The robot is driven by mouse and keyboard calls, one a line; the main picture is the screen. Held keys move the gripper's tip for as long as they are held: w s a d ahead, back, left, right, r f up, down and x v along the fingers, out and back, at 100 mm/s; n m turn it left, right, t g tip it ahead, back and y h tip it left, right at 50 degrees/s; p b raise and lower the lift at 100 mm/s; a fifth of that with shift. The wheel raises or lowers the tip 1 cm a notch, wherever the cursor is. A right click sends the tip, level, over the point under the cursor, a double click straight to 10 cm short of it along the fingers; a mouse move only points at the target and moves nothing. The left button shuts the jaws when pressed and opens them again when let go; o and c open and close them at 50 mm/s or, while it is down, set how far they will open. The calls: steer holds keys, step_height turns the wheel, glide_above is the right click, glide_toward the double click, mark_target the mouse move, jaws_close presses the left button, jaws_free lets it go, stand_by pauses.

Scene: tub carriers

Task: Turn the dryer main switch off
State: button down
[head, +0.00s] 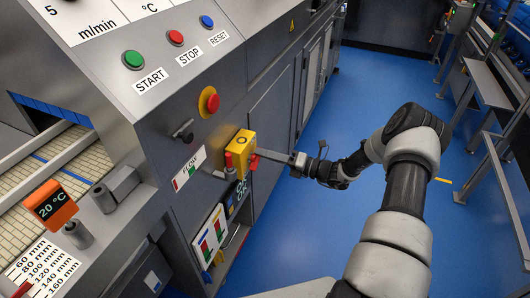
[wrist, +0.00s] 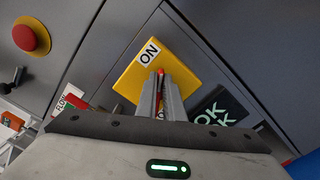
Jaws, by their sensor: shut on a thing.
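The dryer main switch is a yellow box (head: 241,143) on the front of the grey machine, with a red handle (head: 253,162). In the wrist view the yellow plate (wrist: 133,83) fills the middle and carries a white ON label (wrist: 150,51) at its upper edge. My gripper (head: 257,154) reaches in from the right, its fingers close against the switch. In the wrist view the two fingers (wrist: 164,80) are shut on the red handle, with only slivers of red showing between them. Most of the handle, its exact angle and any OFF label are hidden.
A red emergency button (head: 209,102) on yellow and a black knob (head: 184,132) sit above left. START (head: 133,59), STOP (head: 176,37) and RESET (head: 207,21) buttons are higher up. Blue floor (head: 310,215) is clear below; a rail frame (head: 490,140) stands right.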

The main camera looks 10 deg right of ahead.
steer(key=m, duration=0.2)
steer(key=f+m, duration=0.1)
steer(key=m, duration=0.3)
steer(key=shift+s+a+f, duration=0.1)
steer(key=shift+a+f, duration=0.25)
steer(key=shift+a, duration=0.05)
steer(key=shift+m, duration=0.3)
steer(key=c, duration=1.7)
jaws_free()
steer(key=shift+r, duration=0.1)
steer(key=shift+d, duration=0.15)
steer(key=p+v, duration=0.1)
steer(key=v, duration=1.6)
steer(key=shift+d, duration=0.1)
